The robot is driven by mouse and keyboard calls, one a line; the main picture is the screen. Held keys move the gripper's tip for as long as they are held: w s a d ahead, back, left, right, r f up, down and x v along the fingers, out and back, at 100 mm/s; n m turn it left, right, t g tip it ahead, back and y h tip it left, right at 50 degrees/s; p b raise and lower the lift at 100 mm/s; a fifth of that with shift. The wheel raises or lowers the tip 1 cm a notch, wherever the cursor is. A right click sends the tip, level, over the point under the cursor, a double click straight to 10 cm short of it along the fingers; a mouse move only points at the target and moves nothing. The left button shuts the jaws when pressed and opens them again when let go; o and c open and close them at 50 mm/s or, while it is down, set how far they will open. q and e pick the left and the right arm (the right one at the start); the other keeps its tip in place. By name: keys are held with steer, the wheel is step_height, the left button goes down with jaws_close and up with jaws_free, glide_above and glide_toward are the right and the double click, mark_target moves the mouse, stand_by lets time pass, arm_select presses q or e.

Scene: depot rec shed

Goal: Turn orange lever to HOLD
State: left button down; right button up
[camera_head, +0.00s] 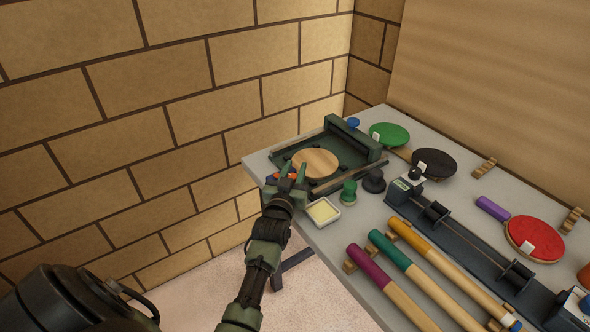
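My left gripper (293,170) is over the near left corner of the grey table, at the front edge of a dark green tray-like fixture (345,134). Its two green fingers stand apart. A small orange part (292,176), which looks like the orange lever, shows between and just behind the fingers. Most of it is hidden by the gripper, so its angle and any contact cannot be told. No HOLD marking can be read. My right gripper is not in view.
A round wooden disc (316,163) lies in the fixture. A pale square dish (323,211), a green knob-like piece (348,192) and a black one (374,181) stand close right of the gripper. Paddles, coloured-handled bats and a dark rail fill the table's right. A brick wall is at left.

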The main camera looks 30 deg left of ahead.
arm_select(q)
steer(key=shift+r+m+h, duration=0.2)
steer(key=shift+m+h, duration=0.4)
steer(key=shift+h, duration=0.1)
steer(key=shift+w+d+m+t+h, duration=0.1)
steer(key=shift+d+m+t+h, duration=0.15)
steer(key=shift+m+h, duration=0.4)
steer(key=shift+d+m+t+h, duration=0.15)
steer(key=shift+m+t+h, duration=0.1)
steer(key=shift+h, duration=0.7)
steer(key=c, duration=1.1)
jaws_free()
steer(key=shift+f, duration=0.1)
